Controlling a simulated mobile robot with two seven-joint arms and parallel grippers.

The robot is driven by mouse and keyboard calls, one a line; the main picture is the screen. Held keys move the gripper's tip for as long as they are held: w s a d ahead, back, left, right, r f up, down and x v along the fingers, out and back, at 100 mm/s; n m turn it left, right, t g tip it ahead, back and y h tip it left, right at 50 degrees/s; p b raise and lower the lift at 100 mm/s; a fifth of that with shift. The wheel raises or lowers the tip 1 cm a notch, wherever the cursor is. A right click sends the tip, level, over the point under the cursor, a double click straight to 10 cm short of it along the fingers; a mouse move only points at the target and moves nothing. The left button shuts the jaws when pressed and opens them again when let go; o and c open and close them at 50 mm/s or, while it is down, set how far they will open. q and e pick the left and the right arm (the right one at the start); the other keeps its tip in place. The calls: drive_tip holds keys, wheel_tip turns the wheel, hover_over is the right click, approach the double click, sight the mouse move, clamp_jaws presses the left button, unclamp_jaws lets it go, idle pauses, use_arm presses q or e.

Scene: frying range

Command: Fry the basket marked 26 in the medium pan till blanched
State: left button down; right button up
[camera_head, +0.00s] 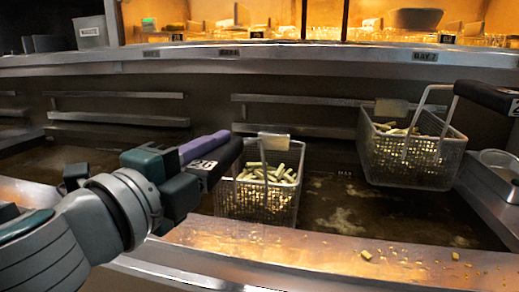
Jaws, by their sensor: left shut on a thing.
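The basket (257,205) is a wire mesh fry basket filled with pale cut fries, in the middle of the head view. Its black handle (228,155) bears a white label reading 26 and has a purple piece along it. My left gripper (186,172) comes in from the left and is shut on this handle. The basket is roughly level over the dark oil vat (340,222); I cannot tell how deep its bottom sits in the oil. Pale foam patches float on the oil to its right. My right gripper is out of view.
A second basket of fries (410,160) with a black handle is at the right, above the vat. A steel front ledge (330,255) with crumbs runs along the near side. Metal rails line the back wall, below a lit shelf. A round container (498,160) is at the far right.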

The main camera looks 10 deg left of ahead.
use_arm(q)
wheel_tip(320, 180, down, 9)
drive_tip(key=b, duration=0.7)
drive_tip(key=shift+r, duration=0.2)
idle(4.9)
